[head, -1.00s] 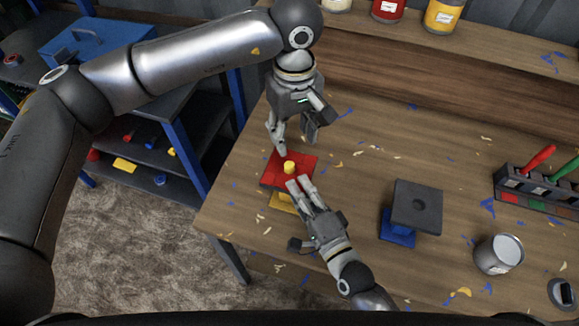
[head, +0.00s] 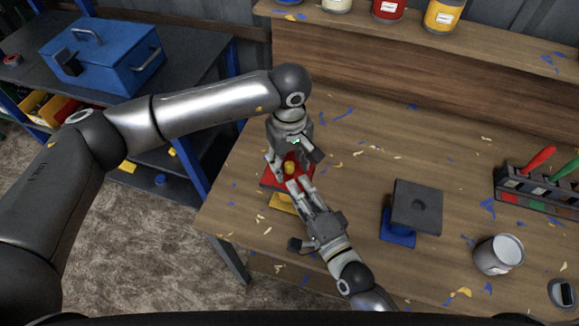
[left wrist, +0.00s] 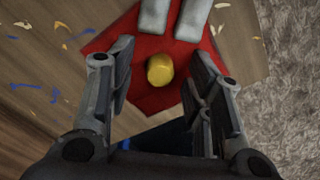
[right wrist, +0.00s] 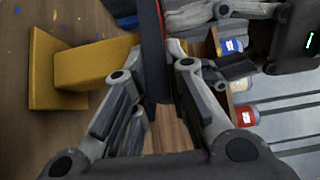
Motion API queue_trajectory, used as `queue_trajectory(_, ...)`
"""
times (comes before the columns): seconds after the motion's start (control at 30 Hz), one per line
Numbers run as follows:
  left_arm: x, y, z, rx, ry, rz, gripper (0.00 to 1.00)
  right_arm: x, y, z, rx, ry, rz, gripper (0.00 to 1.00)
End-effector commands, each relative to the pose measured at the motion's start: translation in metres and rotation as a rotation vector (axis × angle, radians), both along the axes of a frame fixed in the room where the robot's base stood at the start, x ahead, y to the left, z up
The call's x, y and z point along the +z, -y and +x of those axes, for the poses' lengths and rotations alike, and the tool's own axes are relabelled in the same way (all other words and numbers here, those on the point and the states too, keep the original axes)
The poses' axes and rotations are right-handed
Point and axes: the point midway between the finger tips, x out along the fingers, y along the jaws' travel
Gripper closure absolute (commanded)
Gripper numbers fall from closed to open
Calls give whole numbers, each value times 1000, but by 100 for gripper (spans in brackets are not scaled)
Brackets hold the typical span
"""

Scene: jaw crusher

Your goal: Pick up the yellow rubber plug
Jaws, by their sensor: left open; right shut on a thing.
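The yellow rubber plug (head: 290,168) stands in the middle of a red plate (head: 268,181) on a yellow stand (head: 282,203). In the left wrist view the plug (left wrist: 159,69) shows as a short yellow cylinder between the open fingers of my left gripper (left wrist: 162,62). The fingers are on either side of it, with gaps. In the head view this gripper (head: 287,163) is above the plate, partly hiding it. My right gripper (head: 298,184) is shut on the red plate's near right edge. In the right wrist view the plate (right wrist: 161,22) is edge-on between its fingertips.
A grey square block on a blue base (head: 416,203) stands right of the grippers. Further right are an open can (head: 498,256) and a rack with coloured-handled tools (head: 535,190). A blue toolbox (head: 115,60) sits on the left shelf. The bench centre is mostly clear.

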Motion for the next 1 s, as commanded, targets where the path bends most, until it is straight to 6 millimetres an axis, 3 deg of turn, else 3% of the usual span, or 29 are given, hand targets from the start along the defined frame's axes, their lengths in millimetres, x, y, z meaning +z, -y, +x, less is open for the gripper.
queue_trajectory(0.1, 0, 0, 0, 0, 0, 0, 55, -1, 0, 0, 1, -3, -1, 100)
queue_trajectory(0.4, 1, 0, 0, 0, 0, -1, 91, -2, 0, 0, 1, -3, -3, 100)
queue_trajectory(0.77, 5, 0, 0, -1, 2, -1, 91, -2, 0, 0, 1, -4, -2, 100)
queue_trajectory(1.0, 45, 1, 1, -1, 5, -2, 91, -2, 0, 0, 1, -4, -2, 100)
